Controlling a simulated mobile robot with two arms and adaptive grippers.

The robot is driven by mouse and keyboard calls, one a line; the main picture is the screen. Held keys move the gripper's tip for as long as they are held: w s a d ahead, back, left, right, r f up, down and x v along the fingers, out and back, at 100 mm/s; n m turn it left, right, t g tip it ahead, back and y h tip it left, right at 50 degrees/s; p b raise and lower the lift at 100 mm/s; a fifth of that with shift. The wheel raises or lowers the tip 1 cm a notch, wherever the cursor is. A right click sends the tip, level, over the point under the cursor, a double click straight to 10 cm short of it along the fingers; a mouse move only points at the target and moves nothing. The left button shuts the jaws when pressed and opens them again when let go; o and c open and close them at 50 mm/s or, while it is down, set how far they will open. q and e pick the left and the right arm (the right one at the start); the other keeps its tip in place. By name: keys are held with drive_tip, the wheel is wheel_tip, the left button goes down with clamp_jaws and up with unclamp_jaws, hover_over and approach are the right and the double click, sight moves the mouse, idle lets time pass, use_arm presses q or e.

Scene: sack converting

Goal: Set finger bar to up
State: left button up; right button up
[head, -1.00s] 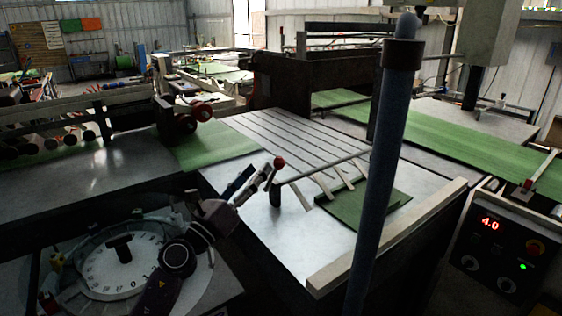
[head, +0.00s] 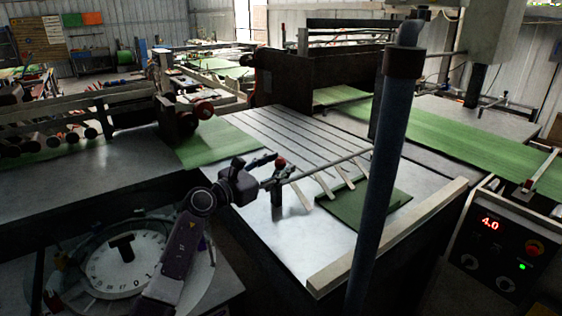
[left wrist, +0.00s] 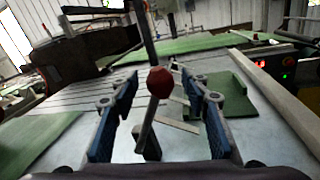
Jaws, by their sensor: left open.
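The finger bar (head: 330,167) is a thin metal rod across the steel table, with several pale fingers slanting down from it toward a green sack piece (head: 365,203). Its red ball knob (head: 281,162) is at the left end of the bar, on a short lever. My left gripper (head: 270,168) is open at the knob. In the left wrist view the knob (left wrist: 160,82) shows between the two blue fingers of the gripper (left wrist: 160,95), with gaps on both sides. Part of the lever is hidden by the gripper in the head view. My right gripper is not in view.
A blue-grey upright post (head: 380,180) stands in front of the table. A control box (head: 500,245) reads 4.0 at the right. A pale wooden rail (head: 390,240) edges the table. A white dial (head: 122,265) lies below my left arm.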

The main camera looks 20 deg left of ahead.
use_arm(q)
drive_tip(key=shift+w+d, duration=0.25)
drive_tip(key=shift+w, duration=0.15)
clamp_jaws()
